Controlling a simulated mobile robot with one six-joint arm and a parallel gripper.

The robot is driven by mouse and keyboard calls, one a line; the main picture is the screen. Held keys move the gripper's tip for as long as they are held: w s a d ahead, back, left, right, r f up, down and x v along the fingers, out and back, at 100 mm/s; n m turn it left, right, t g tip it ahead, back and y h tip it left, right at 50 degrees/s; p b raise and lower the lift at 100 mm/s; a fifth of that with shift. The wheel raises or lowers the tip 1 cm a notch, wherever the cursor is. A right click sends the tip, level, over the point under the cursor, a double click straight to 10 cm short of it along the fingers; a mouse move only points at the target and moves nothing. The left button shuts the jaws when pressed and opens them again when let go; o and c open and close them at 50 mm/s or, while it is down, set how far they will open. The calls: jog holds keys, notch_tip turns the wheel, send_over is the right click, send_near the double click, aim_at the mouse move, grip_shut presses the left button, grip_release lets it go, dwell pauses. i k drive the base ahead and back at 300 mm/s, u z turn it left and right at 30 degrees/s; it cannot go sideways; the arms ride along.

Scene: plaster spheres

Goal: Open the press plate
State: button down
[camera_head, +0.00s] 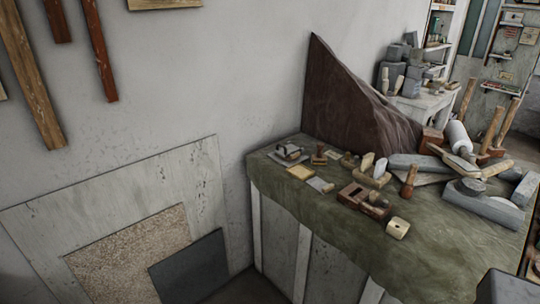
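A small grey metal device (289,153) with a flat base and a darker part on top sits at the left back corner of the cloth-covered workbench (430,245). It may be the press. It is too small to tell whether its plate is open or shut.
Small wooden and stone pieces lie right of the device, including a pale yellow block (301,173) and a wooden box (354,193). Mallets and stone slabs (484,205) crowd the bench's right side. A brown sloped form (350,105) stands behind. Boards (190,267) lean at left.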

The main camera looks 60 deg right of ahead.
aim_at(288, 146)
jog(key=z, duration=0.1)
jog(key=i, duration=0.95)
jog(key=u, duration=0.05)
